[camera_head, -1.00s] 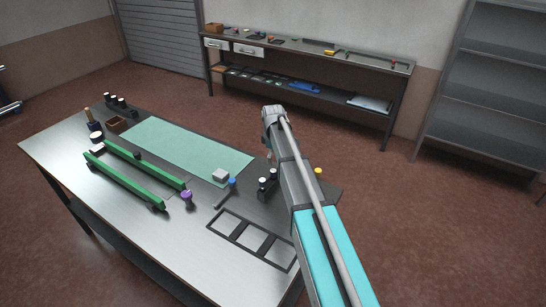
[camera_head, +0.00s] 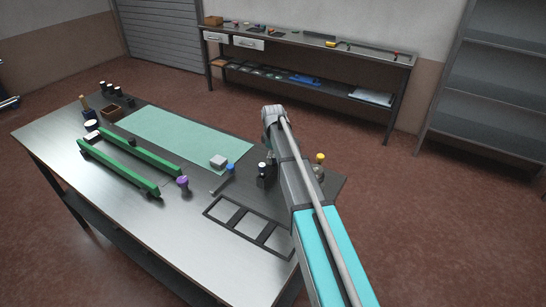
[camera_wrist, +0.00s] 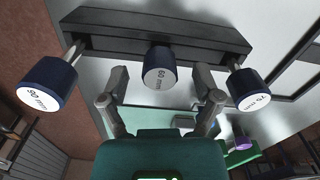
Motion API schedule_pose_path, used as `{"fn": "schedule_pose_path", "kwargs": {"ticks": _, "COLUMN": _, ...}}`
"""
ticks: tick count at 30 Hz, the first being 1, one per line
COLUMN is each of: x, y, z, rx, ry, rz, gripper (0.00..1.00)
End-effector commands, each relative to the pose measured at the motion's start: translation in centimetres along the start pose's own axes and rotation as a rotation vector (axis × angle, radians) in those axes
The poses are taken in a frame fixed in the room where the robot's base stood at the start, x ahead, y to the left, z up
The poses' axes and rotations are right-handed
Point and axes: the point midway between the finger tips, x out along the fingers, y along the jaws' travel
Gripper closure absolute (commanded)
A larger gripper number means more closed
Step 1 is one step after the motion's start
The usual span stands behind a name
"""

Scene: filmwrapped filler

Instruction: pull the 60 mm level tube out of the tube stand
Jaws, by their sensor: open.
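The 60 mm level tube (camera_wrist: 158,72) shows its dark blue cap and white labelled end in the wrist view. It is the middle tube in the dark tube stand (camera_wrist: 165,30), between the 90 mm tube (camera_wrist: 47,82) on the left and the 75 mm tube (camera_wrist: 248,86) on the right. My gripper (camera_wrist: 160,78) is open, with one finger on each side of the 60 mm cap and gaps visible on both sides. How deep the fingers reach along the tube is unclear. In the head view my arm hides the gripper and part of the stand (camera_head: 263,181).
A dark three-opening frame (camera_head: 207,211) lies in front of the stand. A bottle with a yellow cap (camera_head: 320,157) stands just right of my arm. A grey block (camera_head: 218,161), green rails (camera_head: 120,167) and a purple-topped piece (camera_head: 183,182) are to the left on the table.

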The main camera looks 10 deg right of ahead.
Motion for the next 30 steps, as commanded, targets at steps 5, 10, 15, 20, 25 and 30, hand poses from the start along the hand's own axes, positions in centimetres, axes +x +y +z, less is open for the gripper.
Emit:
{"fn": "schedule_pose_path", "kwargs": {"ticks": 5, "x": 1.5, "y": 0.0, "z": 0.0, "rx": 0.0, "ry": 0.0, "rz": 0.0, "gripper": 0.18}}
{"fn": "schedule_pose_path", "kwargs": {"ticks": 10, "x": 2.1, "y": 0.0, "z": 0.0, "rx": 0.0, "ry": 0.0, "rz": 0.0, "gripper": 0.18}}
{"fn": "schedule_pose_path", "kwargs": {"ticks": 15, "x": 2.2, "y": 0.0, "z": 0.0, "rx": 0.0, "ry": 0.0, "rz": 0.0, "gripper": 0.18}}
{"fn": "schedule_pose_path", "kwargs": {"ticks": 20, "x": 2.2, "y": 0.0, "z": 0.0, "rx": 0.0, "ry": 0.0, "rz": 0.0, "gripper": 0.18}}
{"fn": "schedule_pose_path", "kwargs": {"ticks": 25, "x": 2.2, "y": 0.0, "z": 0.0, "rx": 0.0, "ry": 0.0, "rz": 0.0, "gripper": 0.29}}
{"fn": "schedule_pose_path", "kwargs": {"ticks": 30, "x": 2.2, "y": 0.0, "z": 0.0, "rx": 0.0, "ry": 0.0, "rz": 0.0, "gripper": 0.61}}
